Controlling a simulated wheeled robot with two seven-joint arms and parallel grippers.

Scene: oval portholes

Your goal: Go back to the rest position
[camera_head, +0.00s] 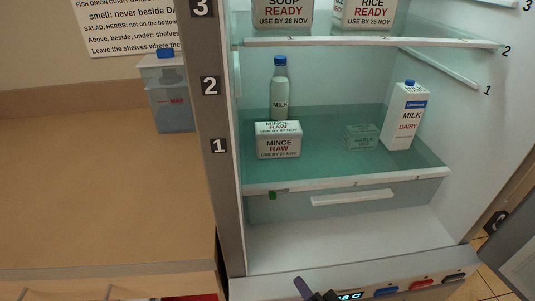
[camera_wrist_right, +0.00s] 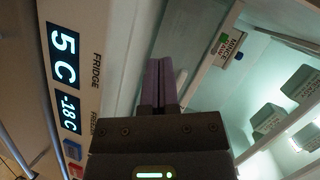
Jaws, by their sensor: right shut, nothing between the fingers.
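My right gripper (camera_head: 304,287) shows at the bottom edge of the head view, in front of the fridge's lower front panel (camera_head: 412,286). It partly covers the lit display (camera_head: 350,296). In the right wrist view its purple fingers (camera_wrist_right: 159,85) are together, with nothing between them. They point along the fridge front, beside the panel with the "5 C" display (camera_wrist_right: 65,58). My left gripper is not in view.
The open fridge holds a milk bottle (camera_head: 279,88), mince boxes (camera_head: 278,141), a faint green box (camera_head: 361,137) and a milk carton (camera_head: 404,116) on a glass shelf (camera_head: 330,184). A counter (camera_head: 100,190) with a lidded container (camera_head: 170,95) stands left. The fridge floor (camera_head: 350,235) is bare.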

